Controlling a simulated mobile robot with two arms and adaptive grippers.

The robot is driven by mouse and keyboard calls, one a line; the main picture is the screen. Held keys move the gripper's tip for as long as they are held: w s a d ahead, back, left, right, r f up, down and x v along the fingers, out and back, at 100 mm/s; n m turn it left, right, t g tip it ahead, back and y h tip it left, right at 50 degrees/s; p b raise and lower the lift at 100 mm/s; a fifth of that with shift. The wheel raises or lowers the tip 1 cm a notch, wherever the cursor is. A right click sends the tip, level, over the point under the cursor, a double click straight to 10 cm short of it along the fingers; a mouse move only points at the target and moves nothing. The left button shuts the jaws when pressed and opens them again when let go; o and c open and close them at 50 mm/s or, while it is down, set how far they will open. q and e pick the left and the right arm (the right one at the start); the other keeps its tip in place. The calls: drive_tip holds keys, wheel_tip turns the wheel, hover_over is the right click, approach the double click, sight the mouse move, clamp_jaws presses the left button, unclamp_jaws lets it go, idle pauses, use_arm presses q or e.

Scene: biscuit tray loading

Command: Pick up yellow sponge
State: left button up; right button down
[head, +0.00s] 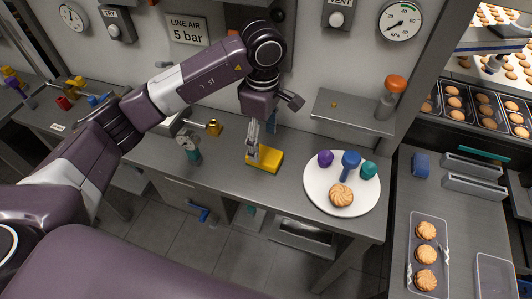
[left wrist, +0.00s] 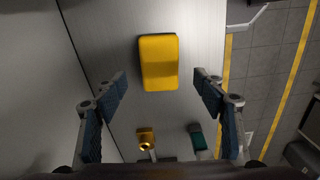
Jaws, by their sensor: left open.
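The yellow sponge (head: 267,160) lies flat on the grey counter, left of the white round plate. In the left wrist view the sponge (left wrist: 159,62) sits between and just beyond the fingertips, with its long side running along the view. My left gripper (head: 253,147) hangs over the sponge's left end in the head view and hides a little of it. In the left wrist view its two blue-padded fingers (left wrist: 158,88) are spread wide, with nothing between them. My right gripper shows in neither view.
The white plate (head: 316,199) holds a biscuit and purple, blue and teal items. A teal-and-grey object (head: 190,148) and a brass-coloured fitting (head: 214,128) stand left of the sponge. A shelf (head: 345,112) juts from the wall behind. Counter front is clear.

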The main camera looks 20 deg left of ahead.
sight(265, 154)
use_arm(q)
drive_tip(key=shift+s+f+p, duration=0.2)
drive_tip(key=shift+f+p, duration=0.3)
drive_tip(key=shift+f, duration=0.2)
drive_tip(key=f+p, duration=0.1)
drive_tip(key=f, duration=0.1)
drive_tip(key=f+p, duration=0.1)
drive_tip(key=f, duration=0.1)
drive_tip(key=shift+w+d+f, duration=0.2)
drive_tip(key=shift+f, duration=0.25)
drive_tip(key=c, duration=0.9)
